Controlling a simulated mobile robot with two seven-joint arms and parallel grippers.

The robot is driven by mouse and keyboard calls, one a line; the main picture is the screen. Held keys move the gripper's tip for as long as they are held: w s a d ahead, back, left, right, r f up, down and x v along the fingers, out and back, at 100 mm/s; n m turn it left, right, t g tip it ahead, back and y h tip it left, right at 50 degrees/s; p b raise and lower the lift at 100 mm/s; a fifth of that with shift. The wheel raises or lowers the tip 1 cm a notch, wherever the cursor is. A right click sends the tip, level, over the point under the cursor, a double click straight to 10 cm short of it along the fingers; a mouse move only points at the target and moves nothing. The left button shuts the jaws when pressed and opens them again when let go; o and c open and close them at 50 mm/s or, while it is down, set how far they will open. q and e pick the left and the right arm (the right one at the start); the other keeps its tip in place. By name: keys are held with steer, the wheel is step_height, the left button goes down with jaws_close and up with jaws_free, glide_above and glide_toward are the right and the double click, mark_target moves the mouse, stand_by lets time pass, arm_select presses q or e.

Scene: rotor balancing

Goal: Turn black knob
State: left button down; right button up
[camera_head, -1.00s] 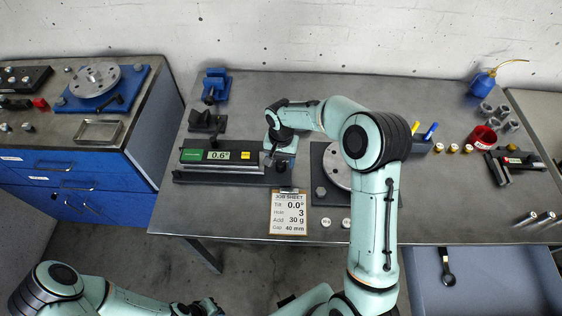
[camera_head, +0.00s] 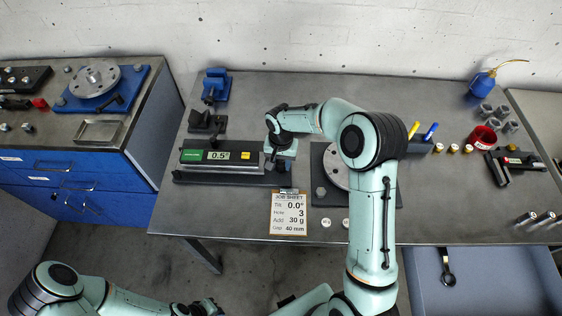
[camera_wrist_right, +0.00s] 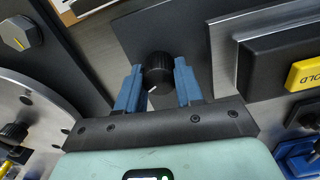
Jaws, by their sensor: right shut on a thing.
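The black knob (camera_wrist_right: 158,68) with a white pointer line shows in the right wrist view, between the two blue fingers of my right gripper (camera_wrist_right: 159,88), which is shut on it. In the head view my right gripper (camera_head: 276,164) reaches down at the right end of the dark tilt device (camera_head: 226,180) and hides the knob. The green-and-black display (camera_head: 218,155) on the device reads 0.5°. My left gripper (camera_head: 207,308) is at the bottom edge, away from the table; its jaws are too unclear to read.
A job sheet (camera_head: 289,214) at the table's front lists tilt 0.0°, hole 3, add 30 g, gap 40 mm. A plate with a metal disc (camera_head: 333,170) stands right of the device, partly behind my right arm. A blue vise (camera_head: 215,86) stands behind.

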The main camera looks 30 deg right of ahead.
mark_target(280, 162)
steer(key=shift+n, duration=0.3)
steer(key=n, duration=0.4)
steer(key=shift+r+n, duration=0.1)
steer(key=shift+n, duration=0.2)
arm_select(q)
steer(key=shift+w+r, duration=0.2)
steer(key=shift+r, duration=0.05)
arm_select(e)
steer(key=n, duration=0.6)
steer(key=shift+w+a, duration=0.1)
steer(key=o, duration=1)
arm_select(q)
steer(key=shift+w+r+p, duration=0.45)
steer(key=shift+p, duration=0.05)
arm_select(e)
step_height(280, 162, up, 13)
steer(key=shift+r, duration=0.2)
